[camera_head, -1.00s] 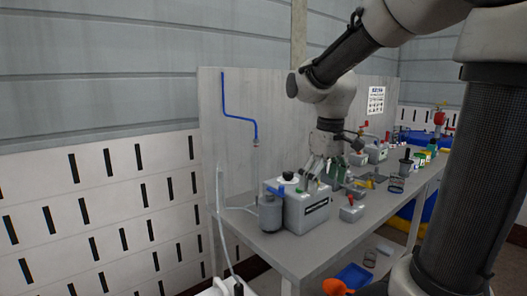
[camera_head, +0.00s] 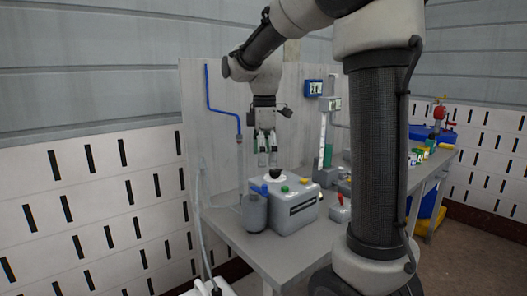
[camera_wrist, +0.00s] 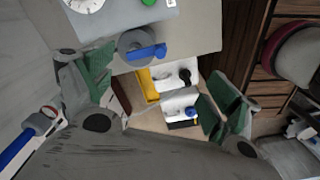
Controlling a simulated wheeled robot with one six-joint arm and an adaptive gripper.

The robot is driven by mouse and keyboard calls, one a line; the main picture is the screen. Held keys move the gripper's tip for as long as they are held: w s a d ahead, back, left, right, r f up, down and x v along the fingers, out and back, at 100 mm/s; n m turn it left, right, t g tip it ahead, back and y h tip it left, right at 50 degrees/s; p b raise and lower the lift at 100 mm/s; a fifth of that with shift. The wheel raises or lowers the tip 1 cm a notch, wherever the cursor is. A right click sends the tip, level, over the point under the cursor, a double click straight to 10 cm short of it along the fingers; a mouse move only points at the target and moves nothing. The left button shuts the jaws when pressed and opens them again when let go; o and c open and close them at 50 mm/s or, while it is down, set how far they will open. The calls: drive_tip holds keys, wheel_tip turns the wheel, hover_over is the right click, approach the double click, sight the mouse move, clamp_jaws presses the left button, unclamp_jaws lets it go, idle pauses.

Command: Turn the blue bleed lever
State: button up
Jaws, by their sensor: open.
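The blue bleed lever (camera_head: 258,188) sits on top of a grey cylinder (camera_head: 255,213) at the left front of a grey box (camera_head: 292,210) on the bench. In the wrist view the lever (camera_wrist: 150,52) shows from above on the round cylinder top (camera_wrist: 128,40), beyond the jaws' gap. My gripper (camera_head: 267,162) points down above the box, apart from the lever, a little higher and behind it. It is open and empty; in the wrist view its green-padded fingers (camera_wrist: 155,97) stand wide apart.
A green button (camera_head: 285,189) and a black knob are on the box top. A blue pipe (camera_head: 222,112) runs down the back panel (camera_head: 195,130) at left. A tall green-filled column (camera_head: 328,150) stands right of the box. My own arm hides part of the bench.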

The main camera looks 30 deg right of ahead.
sight(264, 186)
drive_tip(key=shift+f, duration=4.75)
drive_tip(key=shift+s, duration=0.1)
clamp_jaws()
drive_tip(key=c, duration=1.7)
unclamp_jaws()
drive_tip(key=shift+c, duration=0.6)
